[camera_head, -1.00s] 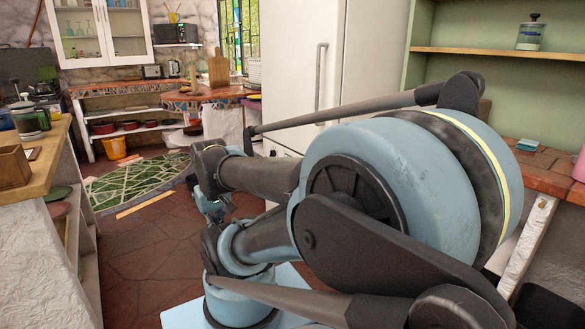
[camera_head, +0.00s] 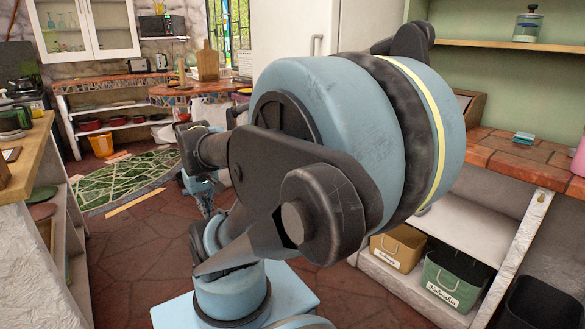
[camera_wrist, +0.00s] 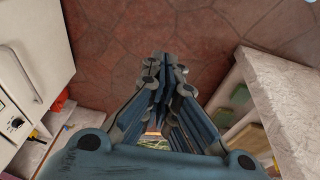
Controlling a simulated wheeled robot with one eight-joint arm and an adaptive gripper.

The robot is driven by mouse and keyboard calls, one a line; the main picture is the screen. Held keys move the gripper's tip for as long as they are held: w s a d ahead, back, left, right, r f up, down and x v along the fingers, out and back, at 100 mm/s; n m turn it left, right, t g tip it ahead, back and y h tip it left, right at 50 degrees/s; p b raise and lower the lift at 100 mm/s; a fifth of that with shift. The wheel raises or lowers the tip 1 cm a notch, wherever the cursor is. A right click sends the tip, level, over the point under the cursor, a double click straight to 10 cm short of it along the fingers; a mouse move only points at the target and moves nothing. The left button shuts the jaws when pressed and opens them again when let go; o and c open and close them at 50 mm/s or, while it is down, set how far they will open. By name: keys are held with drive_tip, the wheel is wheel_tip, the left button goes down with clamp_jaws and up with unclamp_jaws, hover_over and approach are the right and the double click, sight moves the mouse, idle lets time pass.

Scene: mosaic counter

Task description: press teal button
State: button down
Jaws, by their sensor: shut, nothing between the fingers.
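A small teal block-like thing (camera_head: 523,138) lies on the red tiled counter (camera_head: 480,144) at the right in the head view. It is the only teal item I see there, too small to tell whether it is a button. My gripper (camera_head: 206,211) hangs over the floor left of centre, far from that thing, with my arm's large joint between them. In the wrist view my gripper (camera_wrist: 160,62) has its fingers together and empty, above the stone floor. The teal thing is not in the wrist view.
A pink item (camera_head: 579,158) stands at the counter's right edge. Below are a yellow bin (camera_head: 398,247) and a green bin (camera_head: 455,280). A white fridge (camera_head: 290,40) stands behind my arm. A wooden-topped counter (camera_head: 25,150) is at the left. Open floor (camera_head: 125,240) lies between.

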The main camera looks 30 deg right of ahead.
drive_tip(key=w+d+r+n+t+h, duration=0.1)
drive_tip(key=w+d+n+h, duration=0.1)
drive_tip(key=w+d, duration=0.95)
drive_tip(key=w+d+r+n+h, duration=0.1)
drive_tip(key=w+d+h, duration=0.1)
drive_tip(key=w+d, duration=0.95)
drive_tip(key=w+d+f+n+h, duration=0.2)
drive_tip(key=w+d+f, duration=0.5)
drive_tip(key=d, duration=0.3)
drive_tip(key=w+d+f+n+h, duration=0.2)
drive_tip(key=w+d+f, duration=0.6)
drive_tip(key=d, duration=0.3)
drive_tip(key=shift+f+t, duration=0.3)
drive_tip(key=shift+f, duration=0.55)
drive_tip(key=shift+d, duration=0.1)
drive_tip(key=d, duration=0.8)
drive_tip(key=shift+w+d, duration=0.3)
drive_tip(key=shift+d, duration=0.1)
drive_tip(key=shift+d, duration=0.15)
drive_tip(key=shift+d+r, duration=0.1)
drive_tip(key=shift+d, duration=0.15)
